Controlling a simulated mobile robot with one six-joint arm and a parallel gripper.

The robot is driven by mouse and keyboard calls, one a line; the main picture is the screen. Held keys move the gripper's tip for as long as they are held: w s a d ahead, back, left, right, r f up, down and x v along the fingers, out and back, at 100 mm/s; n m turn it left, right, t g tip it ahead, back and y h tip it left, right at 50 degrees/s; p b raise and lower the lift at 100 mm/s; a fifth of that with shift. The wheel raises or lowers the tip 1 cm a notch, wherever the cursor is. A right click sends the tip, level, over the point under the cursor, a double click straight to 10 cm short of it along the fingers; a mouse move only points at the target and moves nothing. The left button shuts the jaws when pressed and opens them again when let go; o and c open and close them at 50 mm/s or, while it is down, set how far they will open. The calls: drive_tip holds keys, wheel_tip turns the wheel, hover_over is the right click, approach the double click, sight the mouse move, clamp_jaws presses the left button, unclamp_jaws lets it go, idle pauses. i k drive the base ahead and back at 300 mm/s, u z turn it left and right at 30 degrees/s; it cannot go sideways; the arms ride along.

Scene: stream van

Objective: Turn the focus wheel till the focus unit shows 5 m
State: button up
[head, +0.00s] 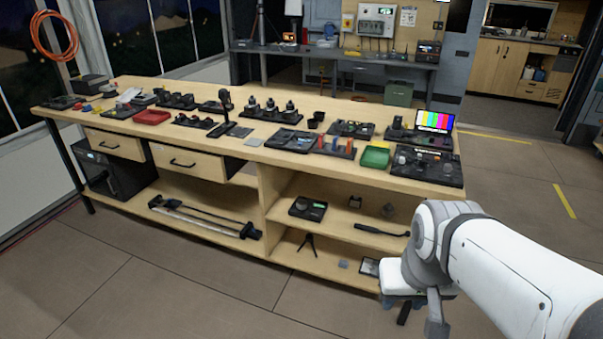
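I cannot tell for sure which one carries the focus wheel. My white arm reaches in from the right. My gripper (420,312) is low in front of the bench's right end, partly hidden by the arm, apart from the units.
The wooden bench (222,168) holds a colour-bar screen (434,121), a green tray (375,157), a red tray (151,117) and several black devices. A tripod (307,243) and rods (205,219) lie below. The floor in front is clear.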

sight(302, 205)
drive_tip(key=i, duration=1)
drive_tip(key=u, duration=0.05)
